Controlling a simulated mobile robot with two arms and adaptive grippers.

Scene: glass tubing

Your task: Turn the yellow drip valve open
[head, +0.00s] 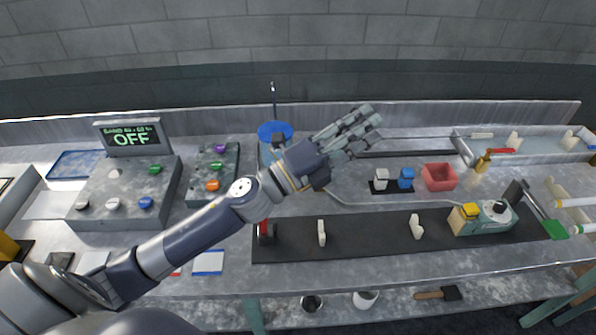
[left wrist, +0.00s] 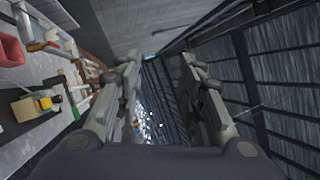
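My left gripper (head: 368,117) is raised above the bench in the middle of the head view. In the left wrist view its two fingers (left wrist: 160,65) are spread, with nothing between them. A small amber-yellow fitting with a red lever (head: 484,161) stands at the back right, by the long tray; it looks like a valve. A yellow block (head: 468,211) sits on a pale green device (head: 493,217) farther forward. I cannot tell for certain which is the drip valve. The gripper is well to the left of both and touches neither. My right gripper is not in view.
A red bin (head: 438,177) and small white and blue blocks (head: 406,178) stand between the gripper and the right-hand items. A control box with an OFF display (head: 130,138) is at left. The dark mat (head: 370,236) carries white holders, with bare stretches between.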

